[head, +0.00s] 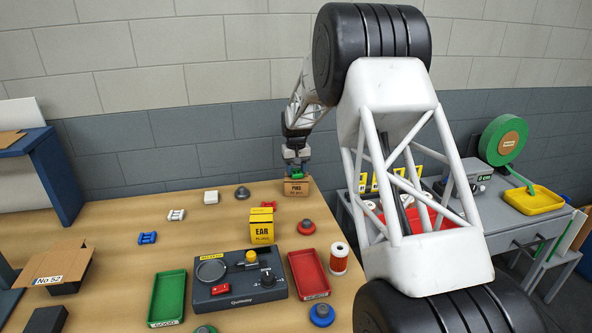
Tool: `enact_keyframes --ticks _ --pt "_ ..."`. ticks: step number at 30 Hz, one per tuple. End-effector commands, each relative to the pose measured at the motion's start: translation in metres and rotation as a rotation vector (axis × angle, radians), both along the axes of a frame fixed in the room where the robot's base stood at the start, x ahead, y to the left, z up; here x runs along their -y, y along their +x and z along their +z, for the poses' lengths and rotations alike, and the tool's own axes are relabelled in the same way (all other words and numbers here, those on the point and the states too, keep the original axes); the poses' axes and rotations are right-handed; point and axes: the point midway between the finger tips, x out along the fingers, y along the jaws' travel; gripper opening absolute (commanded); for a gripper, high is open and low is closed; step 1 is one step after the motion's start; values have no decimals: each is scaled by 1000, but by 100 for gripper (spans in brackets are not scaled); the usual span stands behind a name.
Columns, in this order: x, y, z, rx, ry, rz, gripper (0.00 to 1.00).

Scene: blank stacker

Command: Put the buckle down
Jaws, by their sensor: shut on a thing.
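My gripper (297,168) is at the far end of the table, pointing down and shut on a small green piece (297,175), which looks like the buckle. The fingers hide part of it. The green piece shows right at the top of a brown cardboard box (297,189) marked PINS. I cannot tell whether it touches the box. Other buckle-like pieces lie on the table: a white one (176,215), a blue one (147,238) and a red one (268,205).
The table's back left is mostly clear. My arm hides the right side.

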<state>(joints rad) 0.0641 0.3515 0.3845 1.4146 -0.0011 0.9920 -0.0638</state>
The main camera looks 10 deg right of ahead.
Motion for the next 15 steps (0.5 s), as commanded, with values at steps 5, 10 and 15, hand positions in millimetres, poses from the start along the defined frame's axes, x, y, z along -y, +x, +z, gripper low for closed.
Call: enact_keyframes --ticks 5,10,15 --pt "0 0 0 0 0 0 23" --pt "0 0 -2 -1 0 0 23" --pt "0 0 -3 0 0 0 62"
